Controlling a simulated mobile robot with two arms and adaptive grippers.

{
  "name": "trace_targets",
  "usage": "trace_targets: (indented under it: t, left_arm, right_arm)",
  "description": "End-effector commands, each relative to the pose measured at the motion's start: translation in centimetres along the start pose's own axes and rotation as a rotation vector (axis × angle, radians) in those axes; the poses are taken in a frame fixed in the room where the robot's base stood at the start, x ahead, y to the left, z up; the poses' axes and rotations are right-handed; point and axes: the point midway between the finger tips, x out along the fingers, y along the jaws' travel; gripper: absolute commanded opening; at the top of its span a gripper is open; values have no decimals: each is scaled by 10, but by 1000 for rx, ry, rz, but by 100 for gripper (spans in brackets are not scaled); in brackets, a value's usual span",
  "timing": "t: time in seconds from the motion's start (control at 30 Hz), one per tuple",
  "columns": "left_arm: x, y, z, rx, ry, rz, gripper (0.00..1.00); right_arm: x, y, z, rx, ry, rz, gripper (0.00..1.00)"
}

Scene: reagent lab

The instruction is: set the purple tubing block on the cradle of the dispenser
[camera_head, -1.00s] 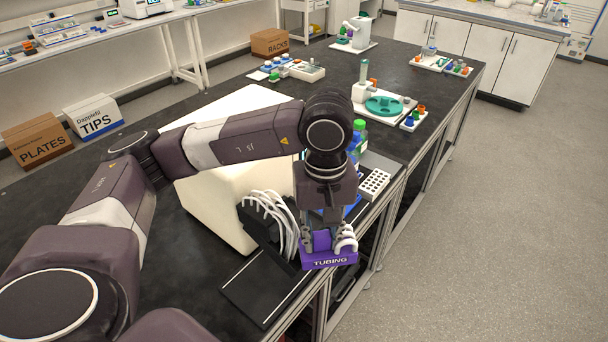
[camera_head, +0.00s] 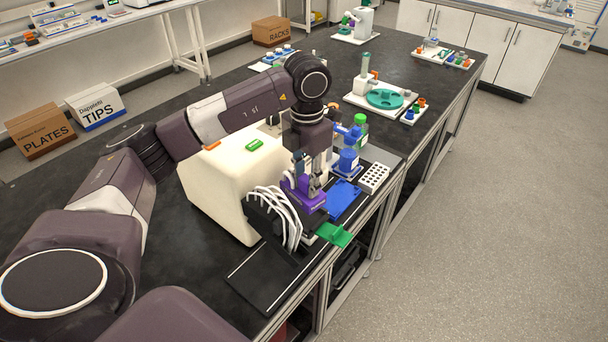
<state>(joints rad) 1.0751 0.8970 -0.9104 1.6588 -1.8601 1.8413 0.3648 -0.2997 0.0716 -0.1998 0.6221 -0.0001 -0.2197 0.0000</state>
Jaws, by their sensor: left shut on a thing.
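The purple tubing block (camera_head: 306,203) is between the fingers of my left gripper (camera_head: 311,184), which is shut on it. The gripper points down and partly covers the block. The block is at the front of the cream dispenser (camera_head: 222,190), just behind and right of its white curved tubes (camera_head: 279,214). I cannot tell whether the block touches the dispenser or hangs just above it. The cradle cannot be made out clearly behind the block and tubes. My right gripper is not in view.
A green piece (camera_head: 334,235) and a blue plate (camera_head: 342,199) lie close to the block on the right. A blue-capped container (camera_head: 348,160), a green-capped bottle (camera_head: 360,130) and a white holed rack (camera_head: 374,179) stand behind. A black plate (camera_head: 266,278) lies in front.

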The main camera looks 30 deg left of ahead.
Motion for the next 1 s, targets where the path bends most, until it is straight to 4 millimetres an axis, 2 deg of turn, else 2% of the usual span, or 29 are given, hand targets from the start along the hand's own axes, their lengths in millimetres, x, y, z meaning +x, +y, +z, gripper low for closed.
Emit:
trace_targets:
  t: [0.1,0.23,0.47,0.8,1.0]
  left_arm:
    - [0,8,1,-120,4,0,0]
    - [2,11,2,-174,4,1,0]
    - [15,11,2,-180,5,1,0]
    - [48,11,1,-177,5,1,0]
    - [54,11,1,-177,5,1,0]
  right_arm:
    - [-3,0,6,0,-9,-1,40]
    - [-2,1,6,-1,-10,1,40]
    - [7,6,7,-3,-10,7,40]
    - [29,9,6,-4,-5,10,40]
    - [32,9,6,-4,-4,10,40]
